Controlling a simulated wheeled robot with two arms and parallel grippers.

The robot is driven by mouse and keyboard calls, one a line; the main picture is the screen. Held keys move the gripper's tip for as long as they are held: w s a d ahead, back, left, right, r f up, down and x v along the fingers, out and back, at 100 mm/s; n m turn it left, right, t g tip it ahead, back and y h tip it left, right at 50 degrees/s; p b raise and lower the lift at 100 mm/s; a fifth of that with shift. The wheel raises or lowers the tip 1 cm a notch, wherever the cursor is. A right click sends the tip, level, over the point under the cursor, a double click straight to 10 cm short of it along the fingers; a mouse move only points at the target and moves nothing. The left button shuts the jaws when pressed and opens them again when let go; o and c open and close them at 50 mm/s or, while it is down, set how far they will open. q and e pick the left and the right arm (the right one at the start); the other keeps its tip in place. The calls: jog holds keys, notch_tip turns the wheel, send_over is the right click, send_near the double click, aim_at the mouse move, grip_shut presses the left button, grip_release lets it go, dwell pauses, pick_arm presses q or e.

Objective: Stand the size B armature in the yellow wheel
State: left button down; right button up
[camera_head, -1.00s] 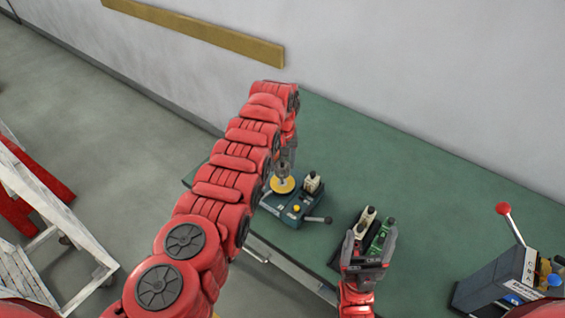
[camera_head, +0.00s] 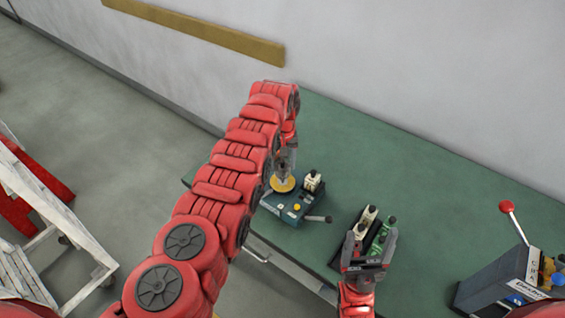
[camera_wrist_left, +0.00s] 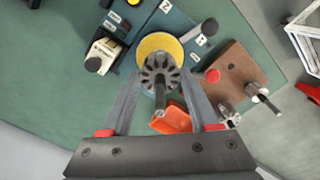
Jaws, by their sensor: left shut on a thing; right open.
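The armature, a grey slotted core on a shaft (camera_wrist_left: 160,76), is between the fingers of my left gripper (camera_wrist_left: 163,88), which is shut on it. In the head view, the left gripper (camera_head: 285,160) hangs over the yellow wheel (camera_head: 283,184), partly hidden by my arm. The armature appears upright right at the wheel. The yellow wheel (camera_wrist_left: 156,44) shows behind the armature in the left wrist view; whether the shaft is seated cannot be told. My right gripper (camera_head: 367,258) is open and empty near the dark tray. No size mark is readable on the armature.
The wheel sits on a dark teal machine (camera_head: 303,208) with a side lever. A dark tray (camera_head: 337,262) holds cream and green blocks. A red-knobbed lever machine (camera_head: 497,280) stands at right. A brown board (camera_wrist_left: 237,70) holds another armature (camera_wrist_left: 262,95); an orange tray (camera_wrist_left: 173,118) lies nearby.

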pick_arm(q)
jog(key=shift+f+b, duration=1)
jog(key=shift+f, duration=0.05)
jog(key=shift+c, duration=0.3)
grip_release()
jog(key=shift+r, duration=0.1)
jog(key=shift+r+p, duration=1.75)
jog(key=shift+r, duration=0.4)
